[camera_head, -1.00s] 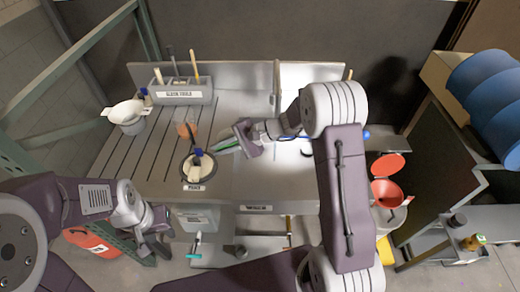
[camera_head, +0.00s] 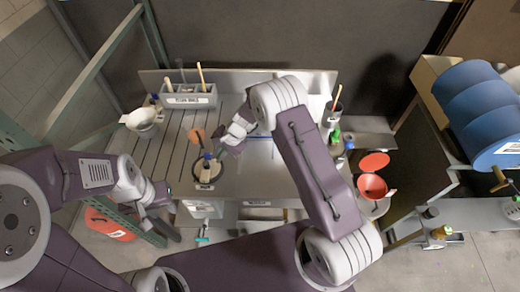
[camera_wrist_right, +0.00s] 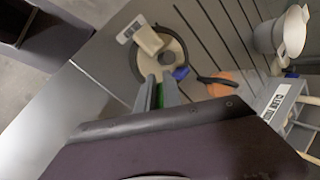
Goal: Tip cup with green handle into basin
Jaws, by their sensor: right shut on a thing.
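My right gripper (camera_head: 222,148) is just right of and above the dark-rimmed round basin (camera_head: 221,183) on the bench. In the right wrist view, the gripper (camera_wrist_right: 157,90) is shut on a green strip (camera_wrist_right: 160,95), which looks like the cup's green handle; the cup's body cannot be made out. The basin (camera_wrist_right: 137,68) lies just beyond the fingertips. It holds pale material, a cream block (camera_wrist_right: 148,40) and a blue piece (camera_wrist_right: 180,73).
An orange round thing (camera_head: 197,134) with a black strip beside it is behind the basin. A white container (camera_head: 144,122) stands at the left, and a grey tool rack (camera_head: 188,98) at the back. A red funnel (camera_head: 372,187) is at the right.

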